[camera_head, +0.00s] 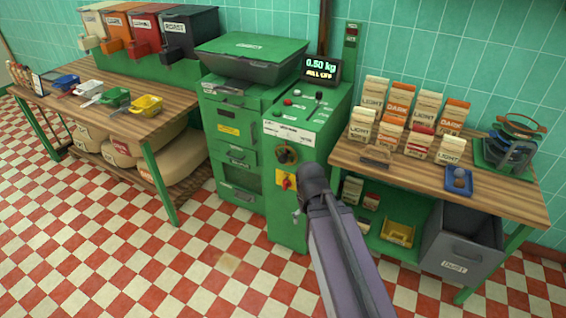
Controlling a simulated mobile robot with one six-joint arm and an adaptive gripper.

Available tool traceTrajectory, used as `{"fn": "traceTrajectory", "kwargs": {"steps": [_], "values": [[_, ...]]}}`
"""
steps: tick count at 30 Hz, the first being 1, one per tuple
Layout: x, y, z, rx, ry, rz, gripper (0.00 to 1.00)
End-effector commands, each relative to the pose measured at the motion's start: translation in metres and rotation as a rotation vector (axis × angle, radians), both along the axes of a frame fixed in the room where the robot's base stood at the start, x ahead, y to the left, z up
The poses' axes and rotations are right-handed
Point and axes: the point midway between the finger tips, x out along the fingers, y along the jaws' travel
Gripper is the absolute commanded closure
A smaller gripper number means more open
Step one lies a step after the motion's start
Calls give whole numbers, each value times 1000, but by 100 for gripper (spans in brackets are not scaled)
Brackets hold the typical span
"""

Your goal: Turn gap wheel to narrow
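The green mill (245,120) stands between the two benches. A round dark wheel (286,153) with a small pale mark sits on its front panel; it looks like the gap wheel, but its scale is too small to read. A red switch (287,181) on a yellow plate is just below it. My dark arm joint and purple link rise from the bottom right, in front of the mill's right side. A small grey piece left of the joint may be part of my gripper (297,215); its fingers are hidden or too small to read.
A display (321,69) reads 0.50 kg and MILL OFF. The right bench (345,150) holds bags and a blue tray (459,181), with a grey dust bin (462,245) below. The left bench (150,127) holds colored scoops. The checkered floor in front is clear.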

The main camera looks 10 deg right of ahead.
Motion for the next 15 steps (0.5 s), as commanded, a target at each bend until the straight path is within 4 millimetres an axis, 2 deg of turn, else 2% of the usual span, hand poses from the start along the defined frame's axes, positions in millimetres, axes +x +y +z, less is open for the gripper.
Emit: {"fn": "traceTrajectory", "kwargs": {"steps": [1,8,15], "values": [[7,0,-11,-22,-11,-8,6],[46,-14,-44,-173,-112,-114,6],[98,-27,-75,-351,-287,-235,6]]}}
